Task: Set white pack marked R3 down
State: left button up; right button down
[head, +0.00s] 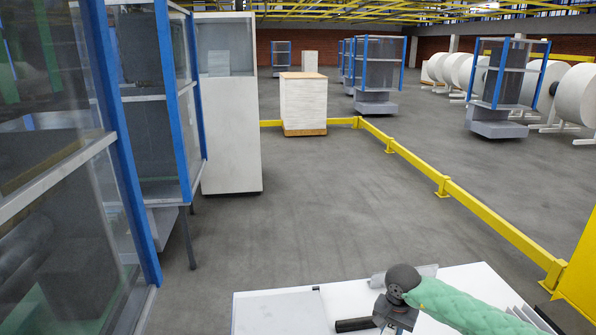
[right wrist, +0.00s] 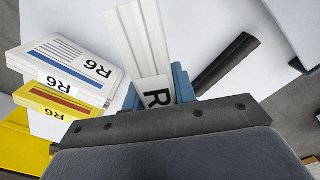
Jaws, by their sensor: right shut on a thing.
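A white pack (right wrist: 139,38) with a label starting with R is between the blue fingers of my right gripper (right wrist: 158,90) in the right wrist view. The gripper is shut on it. The rest of its label is hidden by the gripper, so I cannot read the number. I cannot tell whether the pack touches the white surface (right wrist: 205,35) below. In the head view my right arm, in a green sleeve, reaches in from the lower right over a white table top (head: 275,312). My left gripper is not in view.
White packs marked R6 (right wrist: 75,62) and a yellow pack marked R6 (right wrist: 62,103) lie stacked left of the held pack. A black bar (right wrist: 225,65) lies to its right. Blue-framed glass machines (head: 125,150) stand left; a yellow rail (head: 480,220) runs along the right.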

pick_arm(q)
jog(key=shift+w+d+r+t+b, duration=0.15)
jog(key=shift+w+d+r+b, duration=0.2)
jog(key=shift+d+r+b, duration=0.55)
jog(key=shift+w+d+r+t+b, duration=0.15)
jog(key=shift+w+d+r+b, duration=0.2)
jog(key=shift+b, duration=0.95)
pick_arm(e)
jog(key=s+a+r+n, duration=0.2)
jog(key=s+a+n, duration=0.3)
jog(key=s+n, duration=0.1)
jog(key=shift+s+a+n, duration=0.15)
jog(key=shift+s+n, duration=0.15)
jog(key=shift+n, duration=0.2)
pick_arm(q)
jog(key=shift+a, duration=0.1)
pick_arm(e)
jog(key=shift+r, duration=0.1)
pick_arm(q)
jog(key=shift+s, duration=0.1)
